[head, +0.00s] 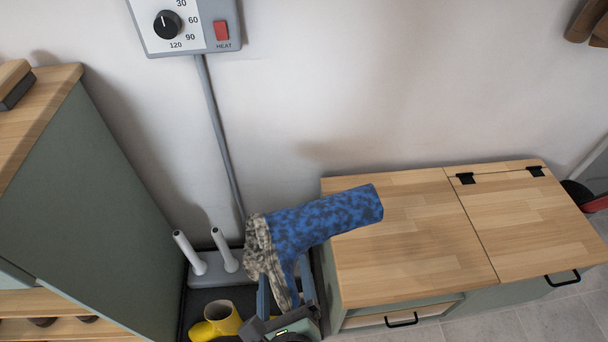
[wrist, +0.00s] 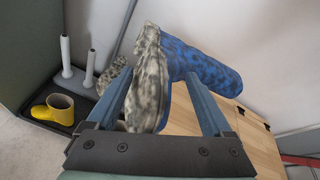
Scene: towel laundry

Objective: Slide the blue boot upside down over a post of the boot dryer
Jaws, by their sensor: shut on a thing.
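The blue mottled boot (head: 325,217) has a grey speckled sole and is held in my gripper (head: 284,270). It lies tilted on its side in the air, its shaft pointing right and slightly up in the head view, its sole facing left. In the wrist view the boot (wrist: 205,72) sits between the two fingers (wrist: 158,76), shut on its foot part. The grey boot dryer (head: 212,276) stands left of the boot, apart from it. Two upright posts show, a left post (head: 190,252) and a right post (head: 225,250). The boot's opening is hidden.
A yellow boot (head: 217,322) stands on the black tray in front of the dryer. A tall green cabinet (head: 100,190) bounds the left side. A wooden-topped bench (head: 410,250) stands right. A control box (head: 187,25) hangs on the wall, its pipe running down behind the dryer.

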